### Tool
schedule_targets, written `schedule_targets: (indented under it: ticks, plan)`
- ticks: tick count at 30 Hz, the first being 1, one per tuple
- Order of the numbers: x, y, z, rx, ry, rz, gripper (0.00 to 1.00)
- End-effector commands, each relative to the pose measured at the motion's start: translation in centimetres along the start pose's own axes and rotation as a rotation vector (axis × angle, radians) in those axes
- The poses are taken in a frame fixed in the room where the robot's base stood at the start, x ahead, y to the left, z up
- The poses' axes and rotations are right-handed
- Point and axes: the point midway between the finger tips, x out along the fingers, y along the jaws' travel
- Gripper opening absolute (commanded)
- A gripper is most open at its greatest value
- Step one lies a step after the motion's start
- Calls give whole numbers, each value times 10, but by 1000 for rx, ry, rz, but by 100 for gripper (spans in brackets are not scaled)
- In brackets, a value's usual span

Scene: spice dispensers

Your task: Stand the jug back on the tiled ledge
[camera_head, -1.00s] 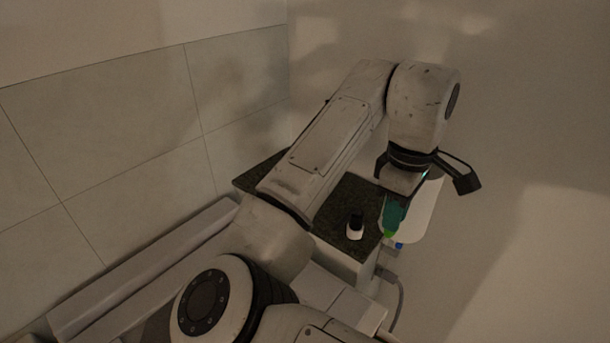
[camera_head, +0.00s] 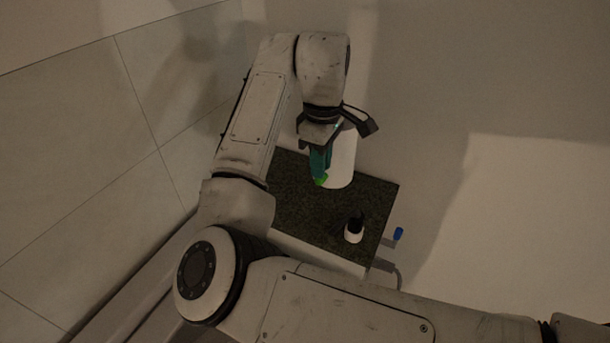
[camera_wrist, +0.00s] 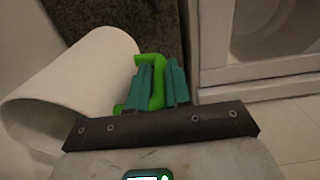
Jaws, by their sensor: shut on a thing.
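The jug (camera_head: 345,158) is a plain white cylinder with a green handle. My gripper (camera_head: 319,170) has teal fingers shut on the green handle. In the wrist view the jug (camera_wrist: 60,90) lies left of the fingers (camera_wrist: 162,85), and the green handle (camera_wrist: 118,42) passes between and around them. In the head view the jug looks about upright at the back of the dark speckled counter top (camera_head: 290,215). I cannot tell whether its base touches the counter. A grey ledge (camera_head: 130,285) runs along the tiled wall at lower left, partly hidden by my arm.
A small white jar with a black top (camera_head: 354,230) stands on the counter near its front right. A blue-ended part (camera_head: 398,234) sticks out past the counter's right edge. The wrist view shows a white-framed appliance with a round window (camera_wrist: 270,35) at right.

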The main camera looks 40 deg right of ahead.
Motion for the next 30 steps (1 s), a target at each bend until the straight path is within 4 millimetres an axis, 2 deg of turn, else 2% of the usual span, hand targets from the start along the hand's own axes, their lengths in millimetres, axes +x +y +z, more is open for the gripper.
schedule_targets:
  ticks: [3, 9, 12, 20, 27, 30]
  plan:
    - [12, 17, -18, -1, -6, 1, 0]
    - [48, 33, -38, 0, -4, 3, 0]
    - [54, 38, -47, 0, -1, 1, 0]
    - [66, 44, -54, 1, 1, 1, 0]
    - [95, 44, -56, -1, -1, 1, 0]
    - [98, 45, -56, 0, 1, 3, 0]
